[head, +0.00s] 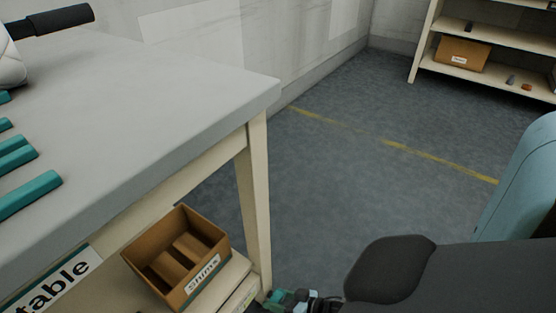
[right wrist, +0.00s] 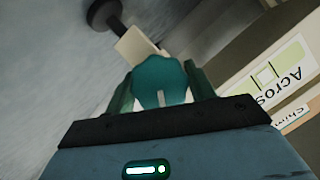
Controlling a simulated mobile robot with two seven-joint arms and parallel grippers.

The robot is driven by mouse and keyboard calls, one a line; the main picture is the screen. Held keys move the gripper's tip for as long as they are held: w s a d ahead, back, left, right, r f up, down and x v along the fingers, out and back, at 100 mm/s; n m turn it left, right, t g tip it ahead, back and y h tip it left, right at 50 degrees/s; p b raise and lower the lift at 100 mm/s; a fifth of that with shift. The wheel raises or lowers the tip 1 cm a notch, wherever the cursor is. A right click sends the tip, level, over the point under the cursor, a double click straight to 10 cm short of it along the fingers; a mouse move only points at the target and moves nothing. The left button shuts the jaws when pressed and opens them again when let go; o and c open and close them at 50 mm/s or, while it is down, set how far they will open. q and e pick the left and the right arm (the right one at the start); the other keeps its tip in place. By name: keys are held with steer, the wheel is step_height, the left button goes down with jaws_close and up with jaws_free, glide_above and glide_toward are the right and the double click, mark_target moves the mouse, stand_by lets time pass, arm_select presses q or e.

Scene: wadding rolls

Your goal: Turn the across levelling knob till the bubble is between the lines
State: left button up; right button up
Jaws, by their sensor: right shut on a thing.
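In the right wrist view, my right gripper (right wrist: 160,74) is shut on a teal, lobed levelling knob (right wrist: 160,88), with a finger on either side. The knob has a pale slot-like mark on its face. A pale plate (right wrist: 275,78) beside it reads "Acros", cut off at the edge, and carries a green-edged strip with a whitish block between lines. I cannot tell for sure where the bubble lies. In the head view my right gripper (head: 295,299) is low by the table leg, partly cut off by the bottom edge. My left gripper is not in view.
A grey-topped table (head: 190,90) with several teal bars (head: 30,195) fills the left. A brown box (head: 205,283) labelled "Shims" sits on its lower shelf. A shelf unit (head: 500,75) stands at the back right. The floor between is clear.

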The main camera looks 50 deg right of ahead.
mark_target(282, 301)
steer(key=shift+s, duration=0.1)
steer(key=o, duration=0.9)
steer(key=p+v, duration=0.3)
steer(key=v, duration=0.3)
steer(key=shift+s+r, duration=0.2)
steer(key=shift+s, duration=0.1)
steer(key=shift+s+d+r, duration=0.1)
steer(key=shift+s+d, duration=0.1)
steer(key=shift+s, duration=0.3)
